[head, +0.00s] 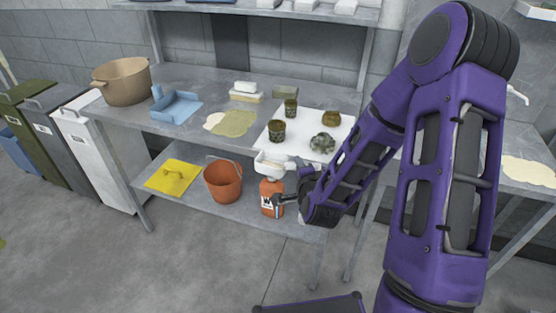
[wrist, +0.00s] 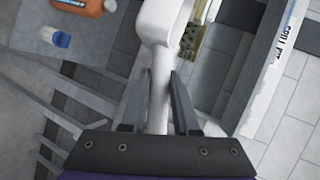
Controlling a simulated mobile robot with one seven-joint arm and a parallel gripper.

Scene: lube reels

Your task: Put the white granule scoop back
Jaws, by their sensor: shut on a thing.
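The white granule scoop (wrist: 158,30) is in my gripper (wrist: 157,88). In the wrist view its pale handle runs between the two fingers, and its wider head points away from me, cut off by the top edge. In the head view the scoop (head: 270,164) is in front of the table's front edge, above the orange bottle (head: 271,195) on the lower shelf. My wrist hides part of the handle there. I cannot tell whether the scoop touches the table edge.
An orange bucket (head: 223,182) and yellow cloth (head: 173,176) are on the lower shelf. Bins stand left.

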